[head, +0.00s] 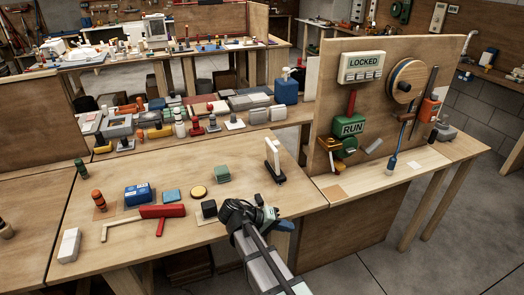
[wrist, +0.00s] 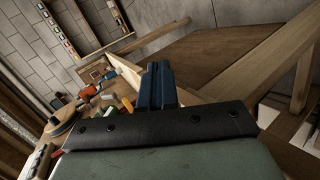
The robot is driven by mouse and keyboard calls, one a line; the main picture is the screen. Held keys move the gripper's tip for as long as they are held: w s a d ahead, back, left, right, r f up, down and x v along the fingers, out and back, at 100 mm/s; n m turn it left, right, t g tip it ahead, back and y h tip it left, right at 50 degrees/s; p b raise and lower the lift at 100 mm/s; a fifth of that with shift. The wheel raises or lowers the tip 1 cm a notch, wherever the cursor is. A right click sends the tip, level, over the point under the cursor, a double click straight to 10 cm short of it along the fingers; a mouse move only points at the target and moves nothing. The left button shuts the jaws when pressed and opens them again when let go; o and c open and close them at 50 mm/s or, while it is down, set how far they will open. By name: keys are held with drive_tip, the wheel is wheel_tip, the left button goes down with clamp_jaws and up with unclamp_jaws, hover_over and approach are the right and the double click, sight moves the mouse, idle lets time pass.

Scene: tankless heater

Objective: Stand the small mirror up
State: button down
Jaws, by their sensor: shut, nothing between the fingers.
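A small white-framed panel on a dark foot (head: 272,157) stands near the right edge of the workbench in the head view. It looks like the small mirror and leans slightly; its reflecting face cannot be made out. My gripper (head: 270,213) is at the bench's front right, nearer the camera than the panel and apart from it. In the wrist view my gripper's blue fingers (wrist: 155,70) are together with nothing between them. I cannot pick out the mirror in the wrist view.
An upright board (head: 335,100) with LOCKED and RUN signs rises at the right. Bare bench lies between the pads and panel.

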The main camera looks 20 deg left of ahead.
sight(270, 146)
drive_tip(key=w+a+r+t, duration=0.1)
drive_tip(key=w+a+r, duration=0.1)
drive_tip(key=a, duration=0.3)
drive_tip(key=w+a+r+n+t+h, duration=0.1)
drive_tip(key=w+a+r, duration=0.1)
drive_tip(key=a, duration=0.4)
drive_tip(key=w+a+r+t+h, duration=0.1)
drive_tip(key=w+a+r+t, duration=0.1)
drive_tip(key=a, duration=0.3)
drive_tip(key=shift+w+a+r+n, duration=0.3)
drive_tip(key=shift+w+r, duration=0.3)
drive_tip(key=shift+r, duration=0.2)
drive_tip(key=w+a+r+n+t+h, duration=0.1)
drive_tip(key=w+a+t, duration=0.1)
drive_tip(key=a, duration=0.4)
drive_tip(key=w+a+r+n+t+h, duration=0.1)
drive_tip(key=w+a+r, duration=0.1)
drive_tip(key=a, duration=0.3)
drive_tip(key=x, duration=1.4)
drive_tip(key=shift+w+a, duration=0.1)
drive_tip(key=shift+r+x, duration=0.2)
drive_tip(key=shift+x, duration=0.7)
drive_tip(key=shift+a, duration=0.1)
